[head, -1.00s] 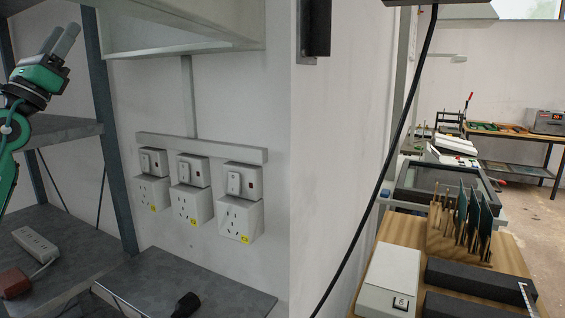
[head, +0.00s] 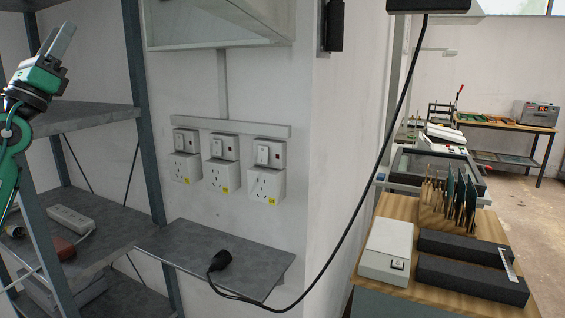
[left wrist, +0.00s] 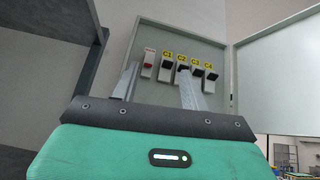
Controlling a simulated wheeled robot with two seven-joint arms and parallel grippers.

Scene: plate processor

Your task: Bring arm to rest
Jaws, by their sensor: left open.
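My left gripper (head: 62,42) is raised at the upper left of the head view, with its green and black wrist below it. It points up and is empty, away from the shelves' boards. In the left wrist view its two grey fingers (left wrist: 158,88) stand apart with nothing between them. Beyond them is an open grey wall box with a red-marked switch (left wrist: 148,62) and several switches with yellow labels (left wrist: 182,68). My right gripper does not show.
A grey metal shelf rack (head: 85,118) stands close to my left arm. A black plug (head: 221,260) with a cable lies on a small wall shelf (head: 180,247) below three sockets (head: 219,174). A wooden bench (head: 400,207) at right holds a white device (head: 387,252).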

